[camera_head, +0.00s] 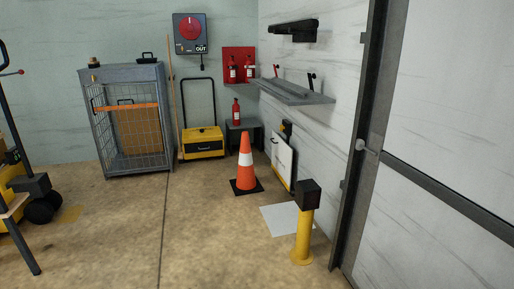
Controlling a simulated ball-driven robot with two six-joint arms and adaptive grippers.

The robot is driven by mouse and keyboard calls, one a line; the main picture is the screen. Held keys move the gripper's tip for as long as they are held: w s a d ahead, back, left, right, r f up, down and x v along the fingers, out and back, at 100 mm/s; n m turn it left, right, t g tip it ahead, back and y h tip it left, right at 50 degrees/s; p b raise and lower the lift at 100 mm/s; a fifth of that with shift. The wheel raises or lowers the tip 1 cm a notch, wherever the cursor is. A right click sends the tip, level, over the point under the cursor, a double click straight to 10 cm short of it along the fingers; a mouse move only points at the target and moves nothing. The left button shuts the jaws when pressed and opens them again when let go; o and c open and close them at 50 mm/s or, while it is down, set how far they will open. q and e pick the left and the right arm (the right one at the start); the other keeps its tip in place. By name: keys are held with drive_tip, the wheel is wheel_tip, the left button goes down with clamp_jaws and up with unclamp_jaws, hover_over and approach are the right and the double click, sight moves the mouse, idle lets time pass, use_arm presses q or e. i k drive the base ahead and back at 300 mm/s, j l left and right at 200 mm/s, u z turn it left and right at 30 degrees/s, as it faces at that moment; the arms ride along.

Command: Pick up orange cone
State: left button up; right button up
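The orange cone (245,168) stands upright on the floor in the middle of the head view. It has a white band around its middle and a dark square base (246,186). Nothing touches its upper part. Neither my left nor my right gripper shows in this view.
A yellow bollard (302,238) with a dark top stands front right of the cone. A white board (283,161) leans by the right wall. A metal cage (108,171) and a yellow floor machine (202,143) stand behind left. Open floor lies in front of the cone.

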sight(246, 182)
drive_tip(key=i+j+z, duration=0.2)
drive_tip(key=i, duration=0.35)
drive_tip(key=i+j+z, duration=0.2)
drive_tip(key=i, duration=0.3)
drive_tip(key=i+j+z, duration=0.2)
drive_tip(key=i+j, duration=0.2)
drive_tip(key=i, duration=0.1)
